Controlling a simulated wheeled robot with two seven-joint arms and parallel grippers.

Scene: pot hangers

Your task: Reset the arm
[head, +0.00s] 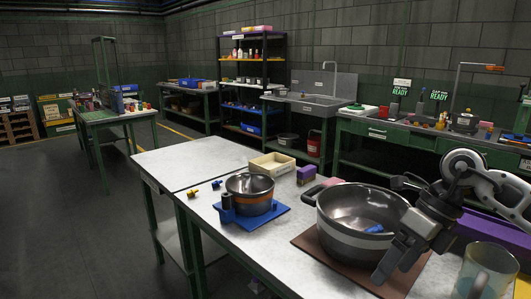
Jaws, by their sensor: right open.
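My right gripper (398,258) comes in from the right and is open. It hangs at the right side of the large steel pot (335,236), in front of the pot's rim; I cannot tell whether it touches the pot. The large pot stands on a brown board (312,246) on the white table, with a small blue piece (374,229) inside it. My left gripper is not in view.
A smaller pot (249,187) with an orange band sits on a blue base (268,216). A cream box (272,166), a purple block (306,175) and small yellow and blue parts (192,193) lie near it. A clear mug (487,271) stands at the front right. The table's left part is clear.

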